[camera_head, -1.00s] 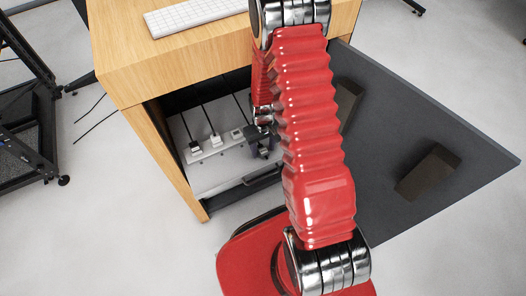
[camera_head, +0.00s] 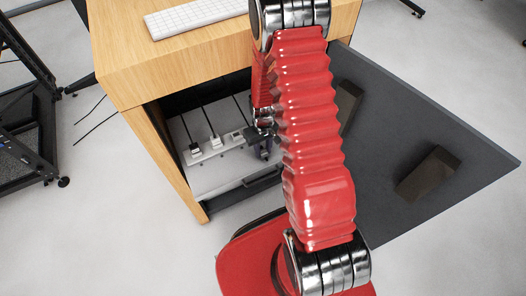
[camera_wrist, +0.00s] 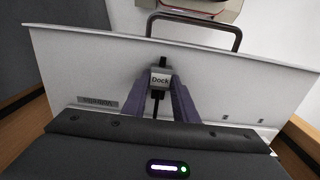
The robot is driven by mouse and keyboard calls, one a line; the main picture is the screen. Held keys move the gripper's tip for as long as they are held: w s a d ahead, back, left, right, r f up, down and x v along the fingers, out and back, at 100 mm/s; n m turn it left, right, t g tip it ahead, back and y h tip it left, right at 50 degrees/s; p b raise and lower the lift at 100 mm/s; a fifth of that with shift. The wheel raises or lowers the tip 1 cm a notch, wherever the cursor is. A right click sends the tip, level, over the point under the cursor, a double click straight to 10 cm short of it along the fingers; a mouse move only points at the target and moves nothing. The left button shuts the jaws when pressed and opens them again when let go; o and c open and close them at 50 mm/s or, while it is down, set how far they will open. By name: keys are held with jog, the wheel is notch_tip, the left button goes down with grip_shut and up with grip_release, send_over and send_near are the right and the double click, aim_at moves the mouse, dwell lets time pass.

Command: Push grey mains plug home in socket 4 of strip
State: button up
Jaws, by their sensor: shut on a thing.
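The grey plug (camera_wrist: 160,78), labelled "Dock", is between the two purple-grey fingers of my gripper (camera_wrist: 163,88) in the wrist view. My gripper is shut on it. Dark cable-like pieces show above and below the plug. In the head view, the pale strip (camera_head: 222,146) lies in the desk's open compartment, with plugs and dark cords along it. My gripper (camera_head: 262,150) is at the strip's right end, where my red arm hides part of the view. I cannot tell whether the held plug is in a socket or above it; socket 4 is hidden.
A wooden desk (camera_head: 140,70) with a white keyboard (camera_head: 190,17) stands over the compartment. A grey tray (camera_head: 215,178) lies below the strip. A dark open door panel (camera_head: 400,135) is at the right. The wrist view shows a dark hoop handle (camera_wrist: 194,17) beyond the plug.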

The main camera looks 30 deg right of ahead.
aim_at(263, 152)
jog(key=shift+r, duration=0.15)
notch_tip(263, 152, up, 10)
dwell(0.6)
jog(key=shift+s, duration=0.15)
dwell(0.4)
